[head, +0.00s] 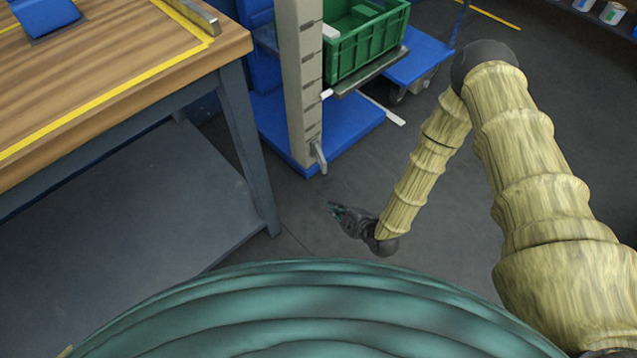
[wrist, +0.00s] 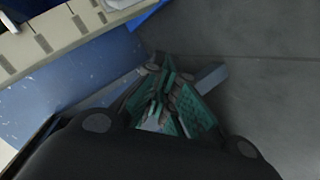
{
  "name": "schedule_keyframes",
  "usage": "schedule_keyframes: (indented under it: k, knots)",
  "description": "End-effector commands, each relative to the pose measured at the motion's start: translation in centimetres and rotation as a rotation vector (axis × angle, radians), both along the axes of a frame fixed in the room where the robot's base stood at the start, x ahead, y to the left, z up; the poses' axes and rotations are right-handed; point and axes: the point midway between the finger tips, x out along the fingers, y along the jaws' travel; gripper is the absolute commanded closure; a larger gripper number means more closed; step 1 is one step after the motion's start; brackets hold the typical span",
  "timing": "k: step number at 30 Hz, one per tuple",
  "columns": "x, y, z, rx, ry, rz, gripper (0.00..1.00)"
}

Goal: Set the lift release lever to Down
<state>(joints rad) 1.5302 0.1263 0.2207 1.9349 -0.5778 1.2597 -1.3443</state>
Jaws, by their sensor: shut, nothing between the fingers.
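The lift release lever (head: 319,158) is a small grey handle low on the front of the pale lift column (head: 300,85). In the head view it slants downward, its lower end slightly to the right. No Down mark is readable. My gripper (head: 334,208) is shut and empty, below and slightly right of the lever, with a visible gap in the picture. In the wrist view my gripper's green-padded fingers (wrist: 163,78) are together, and a grey bar, apparently the lever (wrist: 212,77), shows just right of them, partly hidden. Contact cannot be told.
The lift stands on a blue base (head: 350,128) and holds a green crate (head: 365,45) on its forks. A wooden-topped workbench (head: 110,75) with a grey lower shelf (head: 130,205) is to the left. A blue cart (head: 425,62) stands behind. Dark floor right of the lift is open.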

Motion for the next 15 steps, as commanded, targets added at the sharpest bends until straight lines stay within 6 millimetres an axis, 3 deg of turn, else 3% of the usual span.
schedule_keyframes:
  k: [1,15]
  knots:
    - [0.7,0.3,-1.6,-0.009,-0.046,0.017,1.0]
    - [6.0,3.0,-6.4,-0.128,-0.499,0.149,1.0]
